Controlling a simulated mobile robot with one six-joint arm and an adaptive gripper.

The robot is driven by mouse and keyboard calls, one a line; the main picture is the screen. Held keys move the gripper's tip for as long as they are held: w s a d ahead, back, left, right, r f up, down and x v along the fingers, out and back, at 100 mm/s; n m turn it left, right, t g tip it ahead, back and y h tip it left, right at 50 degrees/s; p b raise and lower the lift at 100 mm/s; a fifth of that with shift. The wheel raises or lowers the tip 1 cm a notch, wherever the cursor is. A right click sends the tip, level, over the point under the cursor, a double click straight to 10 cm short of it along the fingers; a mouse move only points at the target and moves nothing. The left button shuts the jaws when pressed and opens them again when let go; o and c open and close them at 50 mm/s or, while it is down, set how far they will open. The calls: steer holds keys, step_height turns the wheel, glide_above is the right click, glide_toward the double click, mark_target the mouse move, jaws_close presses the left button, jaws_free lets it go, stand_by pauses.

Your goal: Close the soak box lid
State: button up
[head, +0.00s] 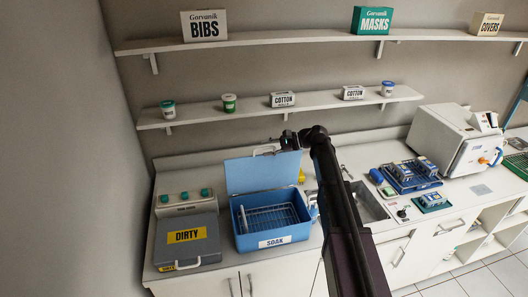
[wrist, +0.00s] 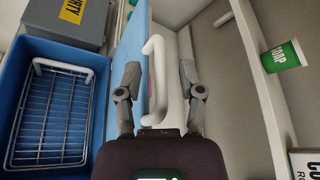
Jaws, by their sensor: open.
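The blue soak box (head: 273,239) stands on the counter with its SOAK label facing front. A wire basket (head: 268,218) sits inside it. Its blue lid (head: 262,175) stands open and upright at the back, with a white handle (head: 265,150) at its top edge. In the wrist view the box (wrist: 20,95), the basket (wrist: 60,115), the lid (wrist: 141,50) and the white handle (wrist: 155,85) show close up. My gripper (wrist: 158,78) is open, its two fingers on either side of the lid edge and handle. I cannot tell whether they touch. It shows at the lid's top right in the head view (head: 284,141).
A grey box labelled DIRTY (head: 187,240) stands left of the soak box. The lower shelf (head: 250,110) with cups and cotton boxes runs above the lid. A sink (head: 368,203), blue racks (head: 408,178) and a white machine (head: 446,140) lie to the right.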

steer(key=shift+a+f, duration=0.2)
steer(key=shift+a, duration=0.45)
jaws_close()
steer(key=shift+s+a, duration=0.1)
steer(key=shift+s, duration=0.1)
